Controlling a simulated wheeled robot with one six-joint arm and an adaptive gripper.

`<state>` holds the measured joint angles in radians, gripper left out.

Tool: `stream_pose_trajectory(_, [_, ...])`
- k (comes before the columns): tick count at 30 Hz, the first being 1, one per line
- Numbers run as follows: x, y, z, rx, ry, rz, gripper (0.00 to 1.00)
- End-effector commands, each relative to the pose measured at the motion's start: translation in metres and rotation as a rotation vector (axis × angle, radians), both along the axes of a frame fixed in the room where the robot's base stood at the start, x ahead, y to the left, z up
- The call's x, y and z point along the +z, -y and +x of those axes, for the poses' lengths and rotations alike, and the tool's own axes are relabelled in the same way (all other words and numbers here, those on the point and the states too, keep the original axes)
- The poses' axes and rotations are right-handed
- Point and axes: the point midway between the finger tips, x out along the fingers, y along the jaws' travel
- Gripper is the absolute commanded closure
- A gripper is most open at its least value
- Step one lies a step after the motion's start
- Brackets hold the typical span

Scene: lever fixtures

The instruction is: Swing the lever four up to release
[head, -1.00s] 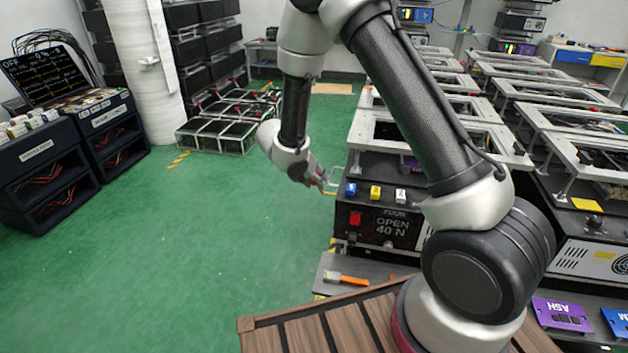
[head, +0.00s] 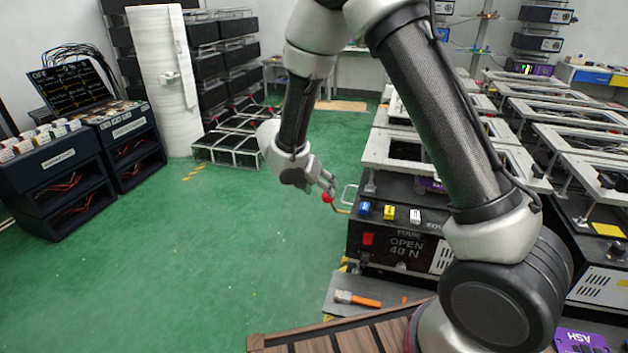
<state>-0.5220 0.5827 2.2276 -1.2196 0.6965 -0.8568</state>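The lever (head: 338,207) is a short brass-coloured rod with a red knob (head: 328,198). It sticks out at the upper left corner of a black box (head: 365,258) whose front looks to read "FOUR" and "OPEN 40 N". My gripper (head: 328,187) reaches down from the left, with its fingertips at or just above the red knob. I cannot tell whether the fingers touch the knob or how far apart they are. A pale wire handle (head: 348,194) stands just right of the fingertips.
Blue (head: 364,208), yellow (head: 389,212) and white (head: 415,216) blocks sit on the box's front edge. A brush with an orange handle (head: 365,301) lies on a grey plate below. Metal frames (head: 400,170) stand behind. The green floor (head: 220,260) to the left is clear.

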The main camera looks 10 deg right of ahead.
Motion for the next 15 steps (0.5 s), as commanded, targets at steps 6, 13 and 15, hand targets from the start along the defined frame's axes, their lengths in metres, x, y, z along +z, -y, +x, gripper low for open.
stream_pose_trajectory(6, [0.032, -0.02, -0.012, 0.001, 0.003, 0.001, 0.43])
stream_pose_trajectory(13, [0.041, -0.025, -0.017, -0.001, 0.0, -0.001, 0.43])
stream_pose_trajectory(15, [0.041, -0.025, -0.017, -0.001, 0.0, 0.0, 0.43])
